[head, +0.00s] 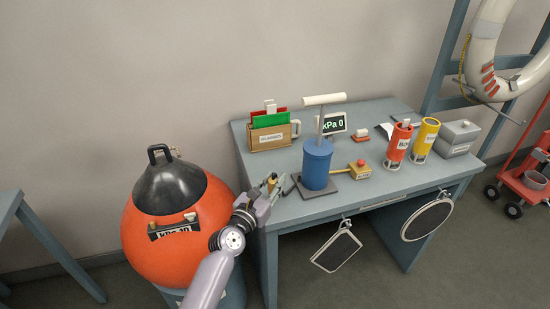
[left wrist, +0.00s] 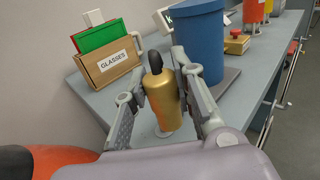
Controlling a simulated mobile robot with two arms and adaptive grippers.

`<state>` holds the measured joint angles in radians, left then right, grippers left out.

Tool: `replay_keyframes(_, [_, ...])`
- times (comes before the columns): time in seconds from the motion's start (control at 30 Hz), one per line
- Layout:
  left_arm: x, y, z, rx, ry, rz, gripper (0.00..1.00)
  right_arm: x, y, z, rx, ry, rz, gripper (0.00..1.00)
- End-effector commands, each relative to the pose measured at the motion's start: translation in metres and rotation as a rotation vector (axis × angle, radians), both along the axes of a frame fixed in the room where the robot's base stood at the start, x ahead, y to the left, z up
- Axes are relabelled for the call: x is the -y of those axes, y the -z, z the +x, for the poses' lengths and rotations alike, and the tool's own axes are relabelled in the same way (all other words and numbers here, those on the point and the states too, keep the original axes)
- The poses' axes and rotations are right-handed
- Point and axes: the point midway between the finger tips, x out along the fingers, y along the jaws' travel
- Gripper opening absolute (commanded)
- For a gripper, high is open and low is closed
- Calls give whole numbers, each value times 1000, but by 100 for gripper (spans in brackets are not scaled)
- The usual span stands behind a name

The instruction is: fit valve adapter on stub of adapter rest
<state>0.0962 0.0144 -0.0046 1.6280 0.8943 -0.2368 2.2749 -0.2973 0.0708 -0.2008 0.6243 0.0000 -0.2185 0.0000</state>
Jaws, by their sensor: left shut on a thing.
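The valve adapter is a gold piece with a black tip, seen between my left gripper's fingers in the left wrist view (left wrist: 163,100); in the head view it is a small gold spot (head: 272,183). My left gripper (head: 268,188) is shut on it at the table's front left corner. The adapter looks upright, black tip up. A small pale disc (left wrist: 163,133) shows just below it; I cannot tell whether this is the adapter rest or whether they touch. No stub is clearly visible. My right gripper is not in view.
A blue pump (head: 317,165) stands just right of my left gripper. The glasses box (head: 272,136) is behind. An orange ball (head: 140,240) with a black cap stands left of the table (head: 345,194). Red (head: 398,146) and yellow (head: 425,138) cylinders stand farther right.

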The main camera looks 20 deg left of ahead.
Motion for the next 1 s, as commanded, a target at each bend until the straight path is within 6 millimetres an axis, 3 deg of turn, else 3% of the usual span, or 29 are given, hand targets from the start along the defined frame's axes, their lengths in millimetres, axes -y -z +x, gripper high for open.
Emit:
replay_keyframes(0.03, [-4, -13, 17, 4, 1, 0, 0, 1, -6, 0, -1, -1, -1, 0])
replay_keyframes(0.1, [-8, -19, 30, 2, 3, 0, 0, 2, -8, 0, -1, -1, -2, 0])
replay_keyframes(0.23, [-12, -25, 43, 0, 4, -2, 0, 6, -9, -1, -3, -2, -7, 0])
replay_keyframes(0.73, [-12, -28, 43, -4, 3, -6, 0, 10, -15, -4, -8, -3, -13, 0])
replay_keyframes(1.0, [-12, 1, 43, -4, 3, -4, 0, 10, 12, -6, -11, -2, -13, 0])
